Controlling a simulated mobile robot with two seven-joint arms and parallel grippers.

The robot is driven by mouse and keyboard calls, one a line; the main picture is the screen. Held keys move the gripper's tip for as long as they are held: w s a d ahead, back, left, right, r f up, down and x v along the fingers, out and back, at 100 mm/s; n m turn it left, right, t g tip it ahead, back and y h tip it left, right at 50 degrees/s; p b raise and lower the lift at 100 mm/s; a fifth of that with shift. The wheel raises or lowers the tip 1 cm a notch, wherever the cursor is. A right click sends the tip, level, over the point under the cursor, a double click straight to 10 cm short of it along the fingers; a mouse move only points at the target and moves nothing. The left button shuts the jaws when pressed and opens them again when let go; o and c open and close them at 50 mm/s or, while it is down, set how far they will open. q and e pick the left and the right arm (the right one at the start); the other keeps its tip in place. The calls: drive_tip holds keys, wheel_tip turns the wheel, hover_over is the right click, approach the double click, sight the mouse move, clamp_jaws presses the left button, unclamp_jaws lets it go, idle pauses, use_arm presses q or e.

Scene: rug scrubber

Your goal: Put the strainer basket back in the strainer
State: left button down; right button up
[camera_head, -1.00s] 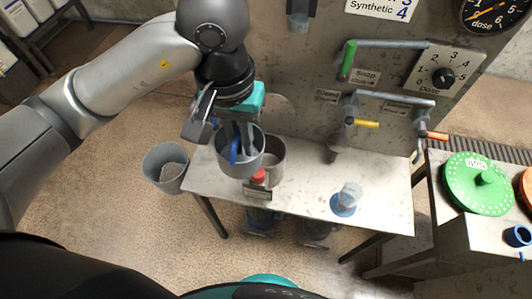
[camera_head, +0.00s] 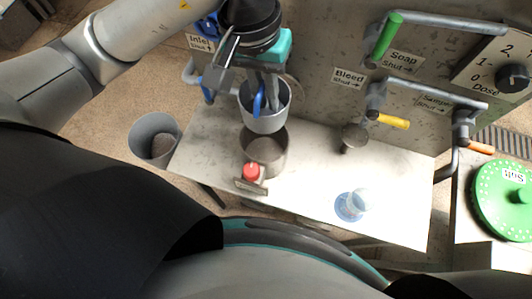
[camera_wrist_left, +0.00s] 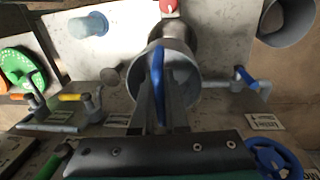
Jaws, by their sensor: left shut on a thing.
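The strainer basket is a grey metal cup (camera_head: 266,122) with a blue handle (camera_head: 257,106). My left gripper (camera_head: 264,92) is shut on that handle and holds the basket upright in the air. The strainer (camera_head: 264,153) is a grey open cylinder on the bench, with a red knob (camera_head: 251,171) at its front. In the head view the basket overlaps the strainer's far rim; I cannot tell the exact height between them. In the left wrist view the basket (camera_wrist_left: 192,72) covers part of the strainer (camera_wrist_left: 183,31), and the blue handle (camera_wrist_left: 158,75) sits between the fingers. My right gripper is out of view.
A grey bucket (camera_head: 143,137) stands left of the pale bench (camera_head: 306,175). A clear cup with a blue base (camera_head: 351,205) stands on the bench. Pipes with green (camera_head: 384,38) and yellow (camera_head: 393,121) handles stick out from the panel behind. The bench middle is clear.

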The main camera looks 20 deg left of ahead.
use_arm(q)
drive_tip(key=shift+f+b, duration=1.7)
drive_tip(key=shift+f, duration=8.4)
drive_tip(key=shift+f, duration=0.1)
drive_tip(key=shift+f, duration=0.1)
drive_tip(key=c, duration=0.9)
unclamp_jaws()
drive_tip(key=shift+c, duration=0.2)
drive_tip(key=shift+r, duration=0.2)
drive_tip(key=shift+a+r, duration=0.1)
drive_tip(key=shift+r, duration=0.25)
wheel_tip(320, 180, up, 11)
drive_tip(key=a+p, duration=0.1)
drive_tip(key=p, duration=0.1)
drive_tip(key=shift+a+r, duration=0.15)
drive_tip(key=shift+a, duration=0.1)
